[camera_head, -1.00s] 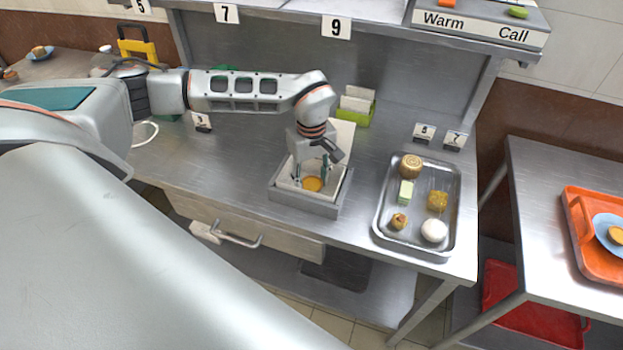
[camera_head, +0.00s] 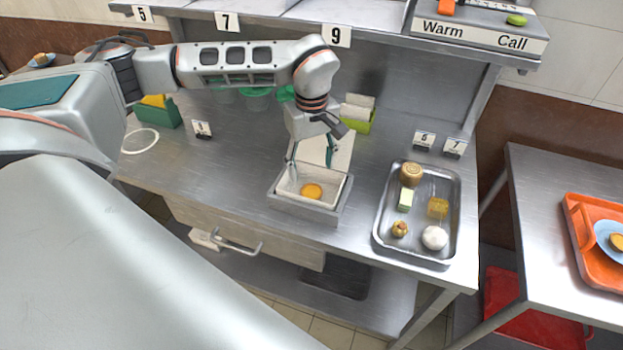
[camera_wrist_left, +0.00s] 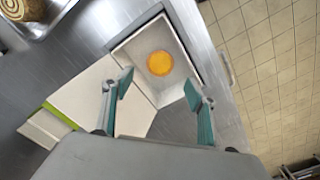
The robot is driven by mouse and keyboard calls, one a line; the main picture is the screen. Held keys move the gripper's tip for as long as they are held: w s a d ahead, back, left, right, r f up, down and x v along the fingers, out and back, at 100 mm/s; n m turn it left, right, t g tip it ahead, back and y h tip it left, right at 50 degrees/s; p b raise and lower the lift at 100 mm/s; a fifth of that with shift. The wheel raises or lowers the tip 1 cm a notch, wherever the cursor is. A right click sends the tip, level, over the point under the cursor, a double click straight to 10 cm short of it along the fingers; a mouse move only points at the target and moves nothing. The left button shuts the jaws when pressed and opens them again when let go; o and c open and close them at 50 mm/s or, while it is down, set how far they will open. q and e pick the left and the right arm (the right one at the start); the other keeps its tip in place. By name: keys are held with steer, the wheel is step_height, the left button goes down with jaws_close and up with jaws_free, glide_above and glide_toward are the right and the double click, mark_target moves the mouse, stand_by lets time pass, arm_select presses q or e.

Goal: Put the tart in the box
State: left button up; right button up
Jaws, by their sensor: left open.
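The tart (camera_head: 312,191) is a round orange-yellow disc. It lies on the floor of the open white box (camera_head: 285,186), which sits in a grey holder on the steel counter with its lid raised at the back. The tart also shows in the left wrist view (camera_wrist_left: 160,63), inside the box (camera_wrist_left: 187,78). My left gripper (camera_head: 310,165) is above the box, open and empty, its teal fingers apart in the left wrist view (camera_wrist_left: 156,92). The fingers do not touch the tart. My right gripper is not in view.
A metal tray (camera_head: 378,237) with several pastries stands to the right of the box. A green holder with white cards (camera_head: 357,118) is behind it. An orange tray (camera_head: 590,262) lies on the right table.

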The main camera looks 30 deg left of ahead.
arm_select(q)
steer(key=shift+r, duration=1.95)
steer(key=shift+s, duration=0.1)
